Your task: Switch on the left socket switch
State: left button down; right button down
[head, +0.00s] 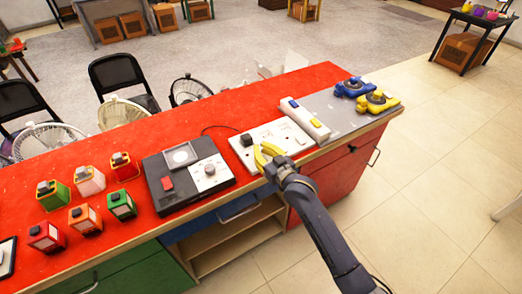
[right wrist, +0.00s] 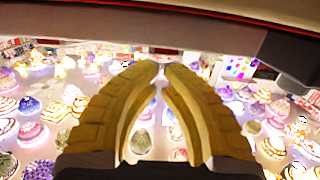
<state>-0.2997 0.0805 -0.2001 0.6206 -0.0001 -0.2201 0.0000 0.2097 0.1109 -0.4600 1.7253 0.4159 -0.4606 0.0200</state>
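A white socket panel (head: 284,131) lies on the red table, with a black plug (head: 246,140) at its left end and a dark cord behind it. My right gripper (head: 262,148) is at the panel's front left part, close to the plug. Its yellow fingers hide part of the panel, and I cannot tell whether they touch it. In the right wrist view the fingertips (right wrist: 161,72) come nearly together, with nothing held between them. The individual switches are too small or hidden to make out. My left gripper is not in view.
Blue (head: 352,87) and yellow (head: 376,102) devices sit on a grey plate. Several coloured boxes fill the table's left side.

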jog(key=shift+f, duration=0.25)
jog(key=shift+w+f, duration=0.1)
jog(key=shift+f, duration=0.1)
jog(key=shift+w+a+f, duration=0.2)
jog(key=shift+w+f, duration=0.05)
jog(key=shift+w, duration=0.05)
jog(key=shift+r, duration=0.1)
notch_tip(320, 180, up, 4)
jog(key=shift+w+r, duration=0.1)
jog(key=s+d+r, duration=0.3)
jog(key=s+d, duration=0.1)
jog(key=s, duration=0.3)
jog(key=shift+s+d+r, duration=0.15)
jog(key=shift+s+d, duration=0.1)
jog(key=shift+s, duration=0.15)
dwell(0.3)
